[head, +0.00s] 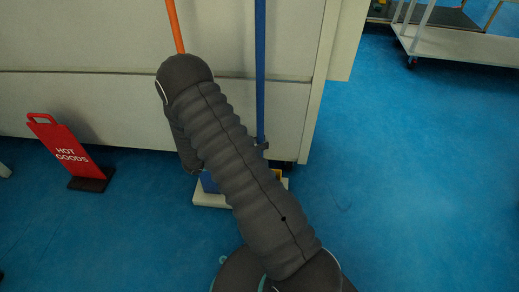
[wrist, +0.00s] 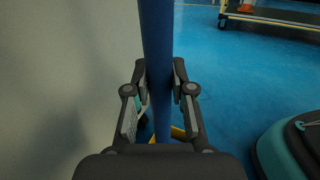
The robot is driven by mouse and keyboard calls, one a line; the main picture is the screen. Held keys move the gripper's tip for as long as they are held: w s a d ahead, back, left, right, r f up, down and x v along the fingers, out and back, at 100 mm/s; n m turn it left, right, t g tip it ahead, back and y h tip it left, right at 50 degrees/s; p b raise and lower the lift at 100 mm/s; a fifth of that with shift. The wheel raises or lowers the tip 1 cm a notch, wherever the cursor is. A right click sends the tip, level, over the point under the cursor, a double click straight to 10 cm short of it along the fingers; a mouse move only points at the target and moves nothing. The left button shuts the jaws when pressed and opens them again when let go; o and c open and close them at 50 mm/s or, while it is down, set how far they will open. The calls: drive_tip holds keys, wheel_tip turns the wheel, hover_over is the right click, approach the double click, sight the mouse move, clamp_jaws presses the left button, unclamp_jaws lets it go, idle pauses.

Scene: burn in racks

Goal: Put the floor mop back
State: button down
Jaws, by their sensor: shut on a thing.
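The floor mop shows as a long blue upright pole (head: 260,70) in front of a pale cabinet in the head view. The blue pole (wrist: 158,60) also runs down the middle of the wrist view, between my fingers. My gripper (wrist: 160,78) is shut on this pole, one finger on each side. In the head view my arm hides most of the gripper. A low white base (head: 208,200) with blue and yellow parts stands on the floor below, partly behind my arm. The mop's lower end is hidden, so I cannot tell whether it touches the base.
An orange pole (head: 174,25) stands left of the blue one. The pale cabinet (head: 90,100) closes off the back. A red "HOT GOODS" sign (head: 66,150) stands on the floor at left. A white cart (head: 465,45) is at the upper right. The blue floor (head: 420,180) at right is clear.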

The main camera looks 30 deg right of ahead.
drive_tip(key=shift+f, duration=1.35)
drive_tip(key=shift+f+b, duration=0.2)
drive_tip(key=shift+b, duration=0.1)
drive_tip(key=c, duration=1)
unclamp_jaws()
